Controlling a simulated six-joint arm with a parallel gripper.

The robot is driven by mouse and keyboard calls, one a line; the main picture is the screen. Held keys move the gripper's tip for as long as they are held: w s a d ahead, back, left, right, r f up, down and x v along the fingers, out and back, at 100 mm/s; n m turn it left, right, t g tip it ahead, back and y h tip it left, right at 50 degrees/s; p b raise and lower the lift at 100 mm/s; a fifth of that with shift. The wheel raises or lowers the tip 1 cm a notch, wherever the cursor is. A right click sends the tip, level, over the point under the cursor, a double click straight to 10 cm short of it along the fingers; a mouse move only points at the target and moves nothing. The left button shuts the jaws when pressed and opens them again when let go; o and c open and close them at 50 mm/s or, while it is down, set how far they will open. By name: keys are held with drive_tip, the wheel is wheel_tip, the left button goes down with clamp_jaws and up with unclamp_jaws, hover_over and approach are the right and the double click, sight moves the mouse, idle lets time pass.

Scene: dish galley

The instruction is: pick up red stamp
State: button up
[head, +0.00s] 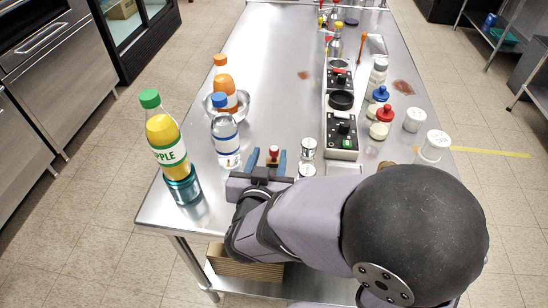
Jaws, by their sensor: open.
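The red stamp (273,151) stands on the steel table near its front edge, in the head view. It has a red knob above a brownish lower part. My gripper (268,158) is open, with its two blue fingers on the left and right of the stamp as seen from here. I cannot tell whether either finger touches it. The bottom of the stamp is partly hidden by the gripper body.
A blue-capped water bottle (225,138) stands close left of my gripper. Shakers (308,148) and black control units (342,130) stand right. The table (262,60) is mostly clear behind.

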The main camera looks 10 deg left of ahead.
sight(274, 150)
drive_tip(key=shift+d+f+x, duration=0.15)
drive_tip(key=shift+d+x, duration=0.05)
drive_tip(key=shift+x, duration=0.85)
drive_tip(key=shift+d+f+x, duration=0.15)
drive_tip(key=shift+x, duration=0.95)
drive_tip(key=shift+w+f, duration=0.1)
drive_tip(key=shift+w, duration=0.4)
drive_tip(key=shift+c, duration=0.3)
clamp_jaws()
